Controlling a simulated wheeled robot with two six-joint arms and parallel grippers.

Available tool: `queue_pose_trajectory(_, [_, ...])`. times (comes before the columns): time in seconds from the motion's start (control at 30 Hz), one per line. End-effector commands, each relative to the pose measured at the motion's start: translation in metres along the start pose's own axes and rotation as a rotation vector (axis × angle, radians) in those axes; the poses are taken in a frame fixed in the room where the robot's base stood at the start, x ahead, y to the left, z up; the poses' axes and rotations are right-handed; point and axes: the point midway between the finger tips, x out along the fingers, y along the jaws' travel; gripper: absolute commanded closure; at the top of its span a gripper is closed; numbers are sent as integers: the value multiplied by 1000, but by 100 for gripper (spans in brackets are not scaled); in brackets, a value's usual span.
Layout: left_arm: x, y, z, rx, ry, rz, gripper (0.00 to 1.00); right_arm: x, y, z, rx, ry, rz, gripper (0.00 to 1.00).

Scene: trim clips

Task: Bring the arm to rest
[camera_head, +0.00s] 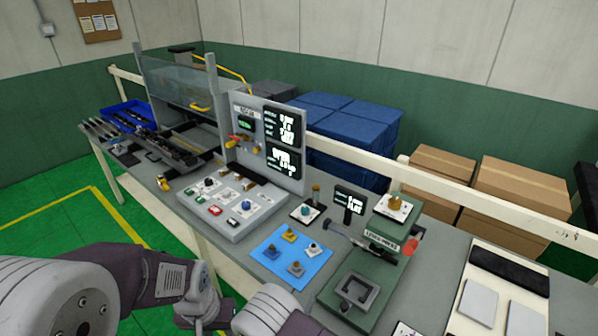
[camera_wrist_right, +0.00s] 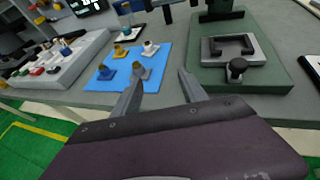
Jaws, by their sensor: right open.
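My right gripper (camera_wrist_right: 160,88) shows in the right wrist view with its two grey fingers spread apart and nothing between them. It faces the workbench's front edge, with the blue mat (camera_wrist_right: 128,66) ahead to the left and the green press (camera_wrist_right: 276,84) ahead to the right. In the head view, grey and purple arm parts fill the bottom left and bottom middle, in front of the bench. I cannot make out any fingertips there. My left gripper cannot be seen.
The blue mat (camera_head: 268,260) holds several small knobbed parts. The green lever press (camera_head: 340,314) stands to its right, and a grey control panel (camera_head: 250,223) to its left. A white board (camera_head: 470,279) with pads lies at the right. Green floor is open at the left.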

Motion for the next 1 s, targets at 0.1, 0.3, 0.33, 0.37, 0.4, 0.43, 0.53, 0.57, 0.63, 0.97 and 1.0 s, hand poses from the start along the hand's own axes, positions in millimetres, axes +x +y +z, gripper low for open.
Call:
queue_pose_trajectory(0.1, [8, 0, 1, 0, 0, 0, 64, 18, -4, 24, 79, -19, -40, 50])
queue_pose_trajectory(0.3, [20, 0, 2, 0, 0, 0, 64, 45, -32, 80, 229, -64, -144, 50])
queue_pose_trajectory(0.33, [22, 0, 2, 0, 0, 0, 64, 48, -39, 88, 256, -71, -169, 50])
queue_pose_trajectory(0.37, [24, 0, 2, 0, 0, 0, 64, 52, -49, 97, 285, -78, -199, 50])
queue_pose_trajectory(0.4, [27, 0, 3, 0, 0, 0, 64, 55, -64, 108, 328, -85, -243, 50])
queue_pose_trajectory(0.43, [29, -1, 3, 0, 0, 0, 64, 58, -76, 117, 363, -90, -278, 50])
queue_pose_trajectory(0.53, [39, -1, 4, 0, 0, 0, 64, 60, -130, 141, 511, -98, -434, 50])
queue_pose_trajectory(0.57, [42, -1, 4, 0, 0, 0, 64, 58, -151, 147, 569, -98, -494, 50])
queue_pose_trajectory(0.63, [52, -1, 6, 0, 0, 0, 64, 45, -207, 153, 740, -87, -663, 50])
queue_pose_trajectory(0.97, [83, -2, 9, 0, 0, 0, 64, -110, -278, 53, 2035, 165, -1398, 50])
queue_pose_trajectory(1.0, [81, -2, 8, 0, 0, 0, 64, -118, -263, 47, 2138, 199, -1430, 50])
